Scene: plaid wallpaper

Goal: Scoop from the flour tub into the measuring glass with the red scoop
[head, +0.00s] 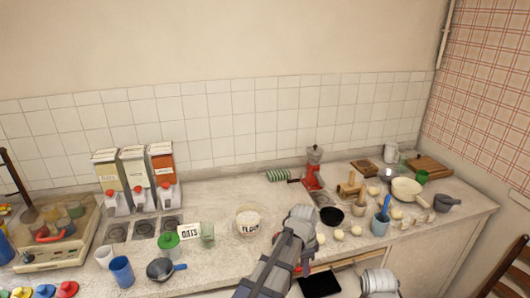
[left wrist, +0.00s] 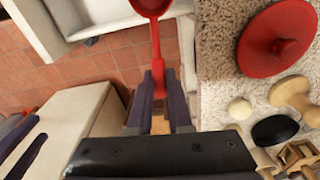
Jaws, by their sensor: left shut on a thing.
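The flour tub (head: 249,220), a round tub with a FLOUR label, stands on the counter in the middle of the head view, with pale flour inside. The measuring glass (head: 207,235), clear and greenish, stands left of it beside the oats label. In the left wrist view my left gripper (left wrist: 159,85) is shut on the handle of the red scoop (left wrist: 158,52). Its bowl is cut off by the top edge. The scoop hangs over the floor, beside the counter edge. In the head view my arm hides most of it; the tub is left of that arm.
A red lid with a knob (left wrist: 277,42) lies on the counter in the left wrist view. An open drawer (head: 345,264) juts below the counter front.

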